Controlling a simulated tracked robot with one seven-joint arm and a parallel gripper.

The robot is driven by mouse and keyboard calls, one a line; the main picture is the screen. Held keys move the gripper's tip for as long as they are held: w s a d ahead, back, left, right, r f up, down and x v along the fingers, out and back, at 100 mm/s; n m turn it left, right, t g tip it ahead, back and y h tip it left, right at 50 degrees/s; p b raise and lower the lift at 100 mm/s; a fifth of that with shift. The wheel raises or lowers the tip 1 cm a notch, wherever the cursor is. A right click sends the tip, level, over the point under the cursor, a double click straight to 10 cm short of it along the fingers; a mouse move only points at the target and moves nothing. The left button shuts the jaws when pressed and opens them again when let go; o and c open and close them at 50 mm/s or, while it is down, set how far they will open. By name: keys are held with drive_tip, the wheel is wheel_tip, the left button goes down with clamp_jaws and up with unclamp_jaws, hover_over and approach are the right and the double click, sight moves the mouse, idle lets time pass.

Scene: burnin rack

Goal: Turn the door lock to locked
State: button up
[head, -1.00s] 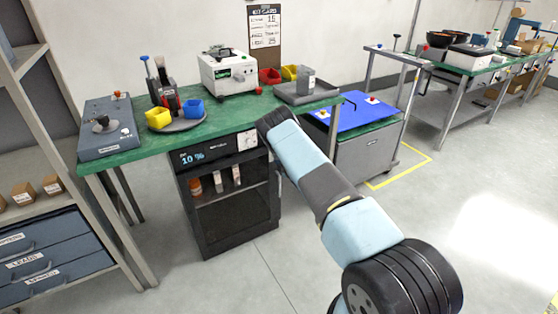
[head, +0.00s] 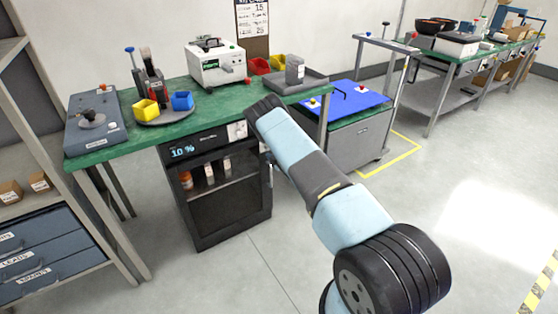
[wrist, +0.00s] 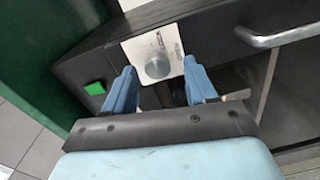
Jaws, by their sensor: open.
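The door lock is a round grey knob (wrist: 157,65) on a white plate (wrist: 136,49) on the dark cabinet's front. The lettering on the plate is too small to read surely. The plate also shows in the head view (head: 237,131), partly beside my arm. My gripper (wrist: 160,80) is open, its two blue fingers spread either side of the knob in the wrist view. The knob appears between and just beyond the fingertips; I cannot tell whether they touch it. In the head view my arm hides the fingers.
The cabinet (head: 230,215) stands under the green bench (head: 205,112), with a 10 % display. A metal door handle (wrist: 275,38) is right of the lock. A green square (wrist: 95,88) is left of it. A blue-topped cart (head: 345,97) stands right. Floor in front is clear.

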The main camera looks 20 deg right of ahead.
drive_tip(key=v, duration=1.2)
drive_tip(key=w+d+r+m+g+h, duration=0.1)
drive_tip(key=d+r+m+h, duration=0.3)
drive_tip(key=r, duration=1)
drive_tip(key=w+a+r+m+g+h, duration=0.15)
drive_tip(key=r+m, duration=0.45)
drive_tip(key=r, duration=0.9)
drive_tip(key=s+r+m+g+h, duration=0.1)
drive_tip(key=s+r+m, duration=0.15)
drive_tip(key=r, duration=0.25)
drive_tip(key=s+r+m+g, duration=0.1)
drive_tip(key=s+r, duration=0.2)
drive_tip(key=r, duration=0.2)
drive_tip(key=s+a+r+m+g, duration=0.1)
drive_tip(key=s+r+m+g, duration=0.1)
drive_tip(key=s+r, duration=0.65)
drive_tip(key=s+a+r+m+g, duration=0.15)
drive_tip(key=s+r, duration=0.35)
drive_tip(key=s, duration=0.7)
drive_tip(key=s+a+r+m+g, duration=0.1)
drive_tip(key=s+a, duration=0.1)
drive_tip(key=s, duration=1.1)
drive_tip(key=s+a+r+m+g+y, duration=0.1)
drive_tip(key=s+a+m+g, duration=0.1)
drive_tip(key=s, duration=1.2)
